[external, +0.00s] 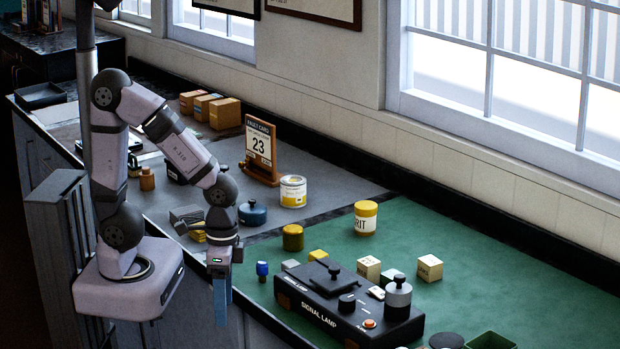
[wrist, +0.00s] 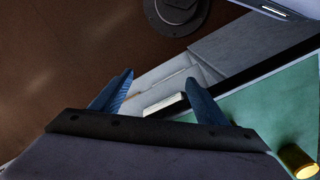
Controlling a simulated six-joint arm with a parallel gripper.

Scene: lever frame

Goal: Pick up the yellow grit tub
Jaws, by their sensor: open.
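The yellow grit tub (external: 365,218) stands upright on the green mat, near its back left edge, with a yellow lid and a pale label on which "RIT" can be read. My gripper (external: 221,305) hangs with its blue fingers pointing down, at the front edge of the bench, well to the left of and in front of the tub. In the wrist view my gripper (wrist: 158,82) is open with nothing between its fingers. The grit tub cannot be made out for sure in the wrist view.
A mustard-coloured tin (external: 292,237) stands between my gripper and the tub. A black signal lamp box (external: 340,308) and several small blocks sit in front of the tub. A yellow-and-white can (external: 293,191) stands behind left. The mat right of the tub is clear.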

